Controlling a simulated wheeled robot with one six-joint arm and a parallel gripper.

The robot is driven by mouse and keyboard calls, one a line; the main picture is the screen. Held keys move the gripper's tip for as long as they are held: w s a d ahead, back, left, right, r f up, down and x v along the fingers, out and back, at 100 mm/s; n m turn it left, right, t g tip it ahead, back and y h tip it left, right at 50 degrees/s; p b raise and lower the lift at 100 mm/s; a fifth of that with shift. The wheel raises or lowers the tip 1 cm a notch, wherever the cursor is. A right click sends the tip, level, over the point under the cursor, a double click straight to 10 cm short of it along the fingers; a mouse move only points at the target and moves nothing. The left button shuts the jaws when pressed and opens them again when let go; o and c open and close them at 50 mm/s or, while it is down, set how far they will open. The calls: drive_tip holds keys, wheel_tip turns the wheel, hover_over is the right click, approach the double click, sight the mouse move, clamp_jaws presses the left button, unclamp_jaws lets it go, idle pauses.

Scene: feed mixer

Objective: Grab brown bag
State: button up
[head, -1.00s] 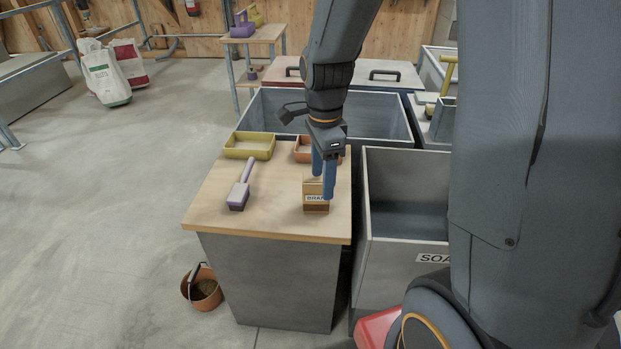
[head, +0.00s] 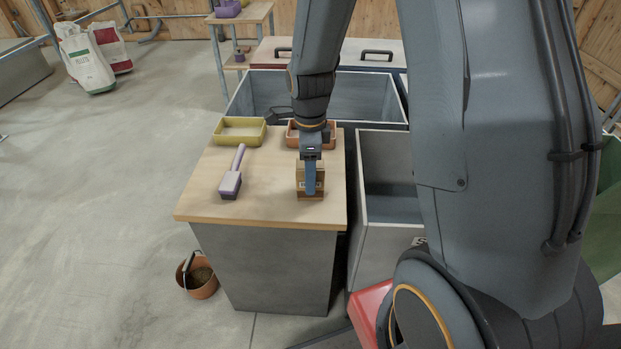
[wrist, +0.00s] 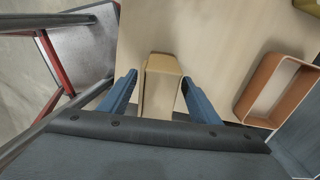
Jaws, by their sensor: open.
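The brown bag (head: 301,186) stands upright on the wooden table top, near its right front corner. My gripper (head: 311,190) is over it in the head view, and one blue finger hides part of the bag and its label. In the wrist view the bag (wrist: 161,85) lies between the two blue fingers of my gripper (wrist: 159,84). The fingers are apart, one on each side, with a small gap showing at each side of the bag.
A yellow tray (head: 239,131) and an orange tray (head: 293,139) sit at the table's back. A grey bin (head: 378,150) stands close on the right. A bucket (head: 199,280) is on the floor at front left.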

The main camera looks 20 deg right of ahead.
drive_tip(key=shift+f, duration=1.05)
drive_tip(key=c, duration=1.2)
drive_tip(key=shift+c, duration=0.3)
drive_tip(key=shift+r, duration=0.15)
